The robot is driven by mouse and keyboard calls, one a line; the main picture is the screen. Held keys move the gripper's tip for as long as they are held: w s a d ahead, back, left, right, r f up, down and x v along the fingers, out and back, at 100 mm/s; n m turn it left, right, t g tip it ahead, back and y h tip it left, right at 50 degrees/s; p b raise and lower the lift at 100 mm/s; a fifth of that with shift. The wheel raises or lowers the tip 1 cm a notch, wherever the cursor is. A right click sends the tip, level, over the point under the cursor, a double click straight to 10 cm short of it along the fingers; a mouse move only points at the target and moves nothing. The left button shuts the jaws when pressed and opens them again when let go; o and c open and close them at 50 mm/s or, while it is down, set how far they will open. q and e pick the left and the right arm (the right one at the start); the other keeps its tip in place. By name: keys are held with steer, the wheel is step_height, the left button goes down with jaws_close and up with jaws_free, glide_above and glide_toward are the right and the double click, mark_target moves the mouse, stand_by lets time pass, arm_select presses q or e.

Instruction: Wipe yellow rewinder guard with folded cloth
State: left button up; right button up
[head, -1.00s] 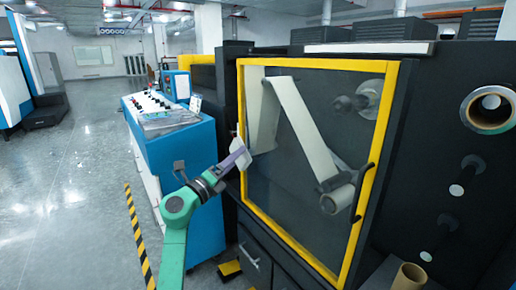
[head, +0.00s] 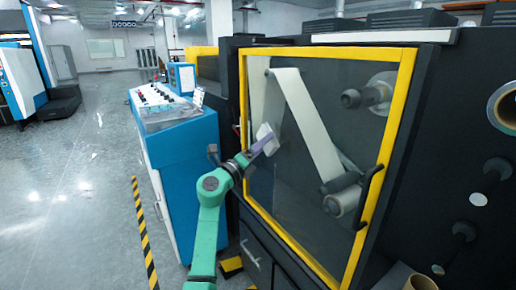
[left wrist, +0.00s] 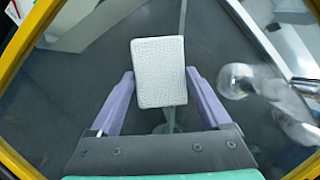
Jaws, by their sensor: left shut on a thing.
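The rewinder guard is a clear panel in a yellow frame (head: 397,110) on the dark machine; part of the frame also shows in the left wrist view (left wrist: 22,38). My left gripper (head: 267,146) is in front of the panel's left part, inside the left frame bar. Its purple fingers are shut on a white folded cloth (head: 264,133). In the left wrist view the cloth (left wrist: 159,72) is a pale textured block between the fingers, with the panel behind it. I cannot tell whether the cloth touches the panel. My right gripper is not in view.
A dark handle (head: 369,194) sticks out at the guard's right side. A blue control cabinet (head: 185,150) stands close left of my left arm. Rollers and a roll core (head: 505,108) project from the machine at right. The floor at far left is open.

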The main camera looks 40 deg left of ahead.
arm_select(q)
steer(key=shift+w+d, duration=0.25)
steer(key=shift+w, duration=0.65)
stand_by(0.4)
